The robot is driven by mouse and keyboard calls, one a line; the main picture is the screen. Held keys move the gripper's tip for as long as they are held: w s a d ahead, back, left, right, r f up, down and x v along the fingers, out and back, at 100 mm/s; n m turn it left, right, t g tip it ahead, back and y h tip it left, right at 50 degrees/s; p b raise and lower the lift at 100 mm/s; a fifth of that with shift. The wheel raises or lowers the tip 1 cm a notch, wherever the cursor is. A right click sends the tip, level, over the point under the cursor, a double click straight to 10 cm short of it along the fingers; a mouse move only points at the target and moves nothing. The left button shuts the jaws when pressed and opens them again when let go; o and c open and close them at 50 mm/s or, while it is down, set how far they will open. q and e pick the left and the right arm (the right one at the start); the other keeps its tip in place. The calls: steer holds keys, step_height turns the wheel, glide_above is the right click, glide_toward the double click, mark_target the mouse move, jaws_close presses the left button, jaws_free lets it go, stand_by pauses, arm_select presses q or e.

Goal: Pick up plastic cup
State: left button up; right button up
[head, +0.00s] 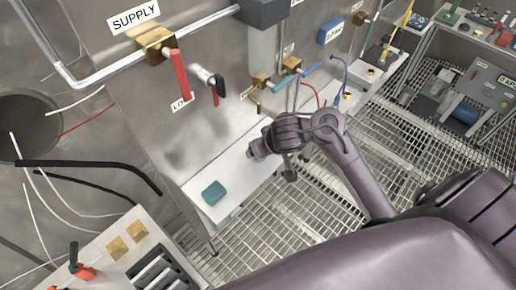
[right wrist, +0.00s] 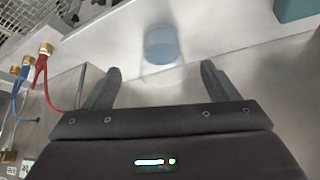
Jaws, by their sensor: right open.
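The plastic cup (right wrist: 162,45) is a bluish, see-through cup on the pale shelf. In the right wrist view it stands ahead of my right gripper (right wrist: 161,70), roughly centred between the two spread fingertips and just beyond them. The gripper is open, with nothing between its fingers. In the head view my right gripper (head: 270,147) is low over the narrow white shelf (head: 233,170) along the steel wall. The cup is hard to make out there beside the dark gripper. My left gripper is not in view.
A teal box (head: 213,192) lies on the shelf's near end; its corner also shows in the right wrist view (right wrist: 294,8). Red-handled (head: 178,75) and black-handled valves stick out of the wall above. Grated floor (head: 285,225) lies below the shelf.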

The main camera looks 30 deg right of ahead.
steer(key=shift+w+d+f+b, duration=0.25)
steer(key=shift+f+b, duration=0.1)
steer(key=shift+b, duration=0.15)
steer(key=b+x, duration=0.1)
steer(key=x, duration=0.1)
steer(key=b+x, duration=0.2)
steer(key=x, duration=0.1)
steer(key=shift+w+a+f, duration=0.15)
steer(key=shift+w+a, duration=0.2)
steer(key=shift+w, duration=0.05)
steer(key=shift+w+f+b, duration=0.35)
steer(key=shift+f+b, duration=0.1)
steer(key=shift+c, duration=0.4)
steer(key=c, duration=1)
steer(key=shift+r, duration=0.1)
steer(key=shift+c, duration=0.2)
